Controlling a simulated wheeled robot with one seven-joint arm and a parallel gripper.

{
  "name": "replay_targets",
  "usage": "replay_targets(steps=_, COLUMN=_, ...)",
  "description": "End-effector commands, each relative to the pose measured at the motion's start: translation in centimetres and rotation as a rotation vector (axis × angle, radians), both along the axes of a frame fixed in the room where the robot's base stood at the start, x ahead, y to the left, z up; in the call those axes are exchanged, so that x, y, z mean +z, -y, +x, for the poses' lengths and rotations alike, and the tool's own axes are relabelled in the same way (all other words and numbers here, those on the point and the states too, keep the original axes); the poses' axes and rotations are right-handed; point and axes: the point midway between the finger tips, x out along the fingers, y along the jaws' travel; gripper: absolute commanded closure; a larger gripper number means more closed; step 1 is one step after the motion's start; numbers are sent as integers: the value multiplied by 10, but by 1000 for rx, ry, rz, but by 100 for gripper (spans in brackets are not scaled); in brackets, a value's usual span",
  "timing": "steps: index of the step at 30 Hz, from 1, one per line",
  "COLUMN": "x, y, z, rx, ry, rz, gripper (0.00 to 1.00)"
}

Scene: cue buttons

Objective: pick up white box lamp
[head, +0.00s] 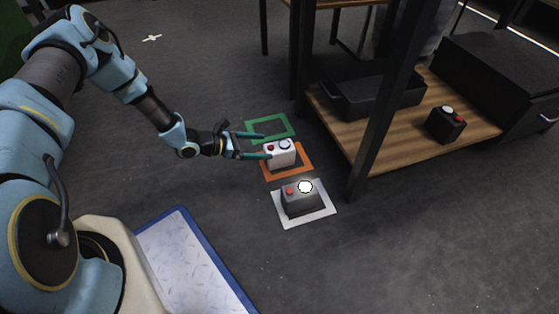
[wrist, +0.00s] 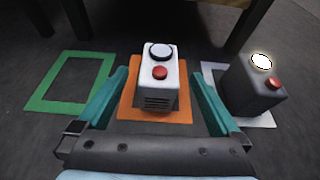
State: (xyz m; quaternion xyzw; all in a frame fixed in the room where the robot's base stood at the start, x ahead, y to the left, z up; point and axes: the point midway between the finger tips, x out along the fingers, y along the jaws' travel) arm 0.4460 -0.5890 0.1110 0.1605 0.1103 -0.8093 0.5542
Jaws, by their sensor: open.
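The white box lamp (head: 280,154) stands upright on the orange square (head: 297,172) on the floor. It has a red button and a round dark-rimmed lamp on top. In the wrist view the white box lamp (wrist: 159,90) sits between my fingers, with a gap on each side. My gripper (head: 257,145) is open, with its green fingers reaching low towards the box from the left. In the wrist view my gripper (wrist: 158,95) has one finger on either side of the box.
A dark box with a lit lamp (head: 299,200) stands on the white square (head: 325,211), close beside. The green square (head: 252,126) is empty. A wooden shelf (head: 385,148) on dark legs bears another dark button box (head: 446,123) and a black tray (head: 375,97).

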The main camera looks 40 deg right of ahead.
Motion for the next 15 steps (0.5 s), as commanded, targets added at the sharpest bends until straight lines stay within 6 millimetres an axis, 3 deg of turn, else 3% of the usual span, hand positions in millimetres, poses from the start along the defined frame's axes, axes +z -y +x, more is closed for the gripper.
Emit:
replay_targets(steps=9, x=-20, y=39, z=-16, rx=-4, ry=2, rz=-1, gripper=0)
replay_targets(steps=15, x=-26, y=53, z=-21, rx=-4, ry=2, rz=-1, gripper=0)
